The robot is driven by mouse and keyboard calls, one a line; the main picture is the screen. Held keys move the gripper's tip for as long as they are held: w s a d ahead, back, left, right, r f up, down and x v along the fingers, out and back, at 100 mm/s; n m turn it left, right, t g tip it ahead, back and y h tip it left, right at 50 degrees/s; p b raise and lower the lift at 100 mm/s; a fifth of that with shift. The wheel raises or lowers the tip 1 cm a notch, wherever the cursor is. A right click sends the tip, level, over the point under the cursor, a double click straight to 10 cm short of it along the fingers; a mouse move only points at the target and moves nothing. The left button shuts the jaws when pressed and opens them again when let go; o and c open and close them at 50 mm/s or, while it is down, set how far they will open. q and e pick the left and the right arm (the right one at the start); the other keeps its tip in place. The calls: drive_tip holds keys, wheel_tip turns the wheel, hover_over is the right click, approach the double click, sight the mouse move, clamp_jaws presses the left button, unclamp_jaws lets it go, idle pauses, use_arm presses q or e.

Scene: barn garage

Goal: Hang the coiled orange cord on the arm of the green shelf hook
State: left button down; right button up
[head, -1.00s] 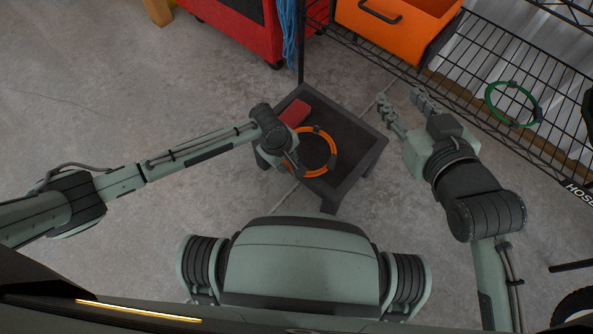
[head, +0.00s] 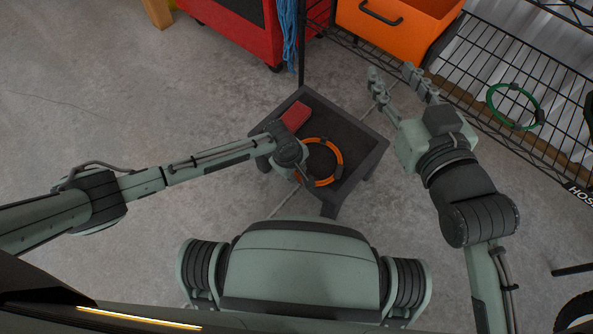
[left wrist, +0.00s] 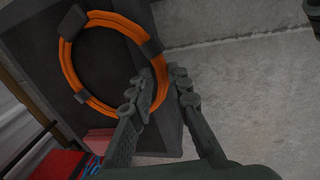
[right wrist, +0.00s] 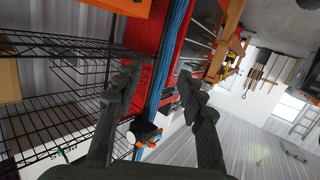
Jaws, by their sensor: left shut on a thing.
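The coiled orange cord (head: 339,161) is a ring with dark wraps, over the dark low table by its left and near side. My left gripper (head: 303,174) is at the ring's near left side, partly hidden by its own wrist. In the left wrist view its fingers (left wrist: 165,85) are shut on the orange cord (left wrist: 68,65), at the ring's edge. I cannot tell whether the cord still touches the table. My right gripper (head: 392,82) is open and empty, beyond the table's right corner; its spread fingers show in the right wrist view (right wrist: 157,88). I cannot make out the green shelf hook.
A red block (head: 296,116) lies on the dark table (head: 350,134). A black wire shelf (head: 515,70) with a green coil (head: 491,101) runs along the right. An orange bin (head: 425,22), red cabinet (head: 240,40) and blue cord (head: 290,40) are at the back. The left floor is clear.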

use_arm(q)
drive_tip(key=c, duration=1.4)
unclamp_jaws()
drive_tip(key=shift+c, duration=0.2)
drive_tip(key=shift+f, duration=0.1)
